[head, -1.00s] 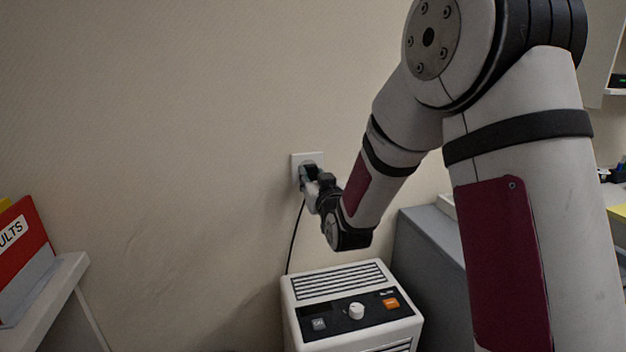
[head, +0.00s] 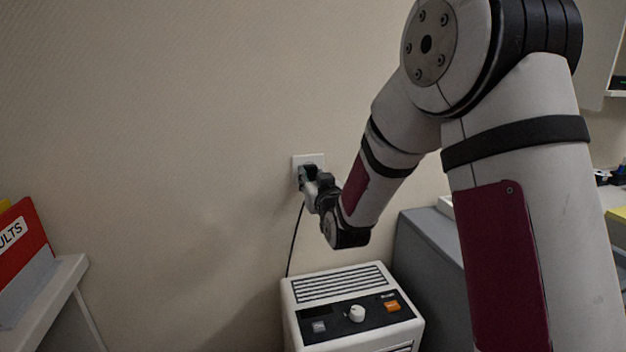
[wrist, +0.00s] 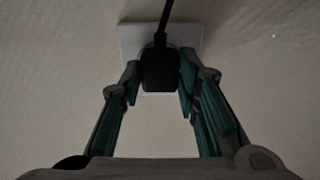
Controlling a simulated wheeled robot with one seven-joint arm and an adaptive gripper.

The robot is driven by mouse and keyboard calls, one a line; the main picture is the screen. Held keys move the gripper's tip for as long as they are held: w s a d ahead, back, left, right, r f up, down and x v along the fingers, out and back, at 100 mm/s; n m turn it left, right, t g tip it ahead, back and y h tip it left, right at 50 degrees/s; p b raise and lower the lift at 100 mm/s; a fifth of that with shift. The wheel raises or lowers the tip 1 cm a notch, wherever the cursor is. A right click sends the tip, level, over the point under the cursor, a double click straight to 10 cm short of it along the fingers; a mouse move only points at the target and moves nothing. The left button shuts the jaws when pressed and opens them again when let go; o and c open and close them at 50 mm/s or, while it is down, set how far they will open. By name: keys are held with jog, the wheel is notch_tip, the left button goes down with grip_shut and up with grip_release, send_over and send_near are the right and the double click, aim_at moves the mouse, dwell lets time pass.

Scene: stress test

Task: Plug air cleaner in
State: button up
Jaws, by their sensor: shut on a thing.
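The air cleaner (head: 352,300) is a white box with a slatted top and a dark control panel, standing by the wall at the bottom of the head view. Its black cord (head: 295,240) rises behind it to my gripper (head: 307,177). In the wrist view my gripper (wrist: 160,85) is shut on the black plug (wrist: 160,68), one finger on each side. The plug is in front of the white wall outlet (wrist: 130,42), which also shows in the head view (head: 309,159). Whether the prongs are inside the outlet is hidden.
A grey cabinet (head: 430,250) stands right of the air cleaner. A white shelf (head: 50,290) with a red binder (head: 22,245) is at the left. The wall (head: 180,130) around the outlet is bare.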

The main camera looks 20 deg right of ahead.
jog(key=o, duration=1.2)
jog(key=shift+c, duration=0.2)
jog(key=s, duration=1.2)
jog(key=s+f+g, duration=0.2)
jog(key=s+g, duration=1.6)
jog(key=s, duration=2.4)
notch_tip(320, 180, up, 25)
jog(key=t+p, duration=0.4)
jog(key=p, duration=2)
jog(key=shift+d, duration=0.15)
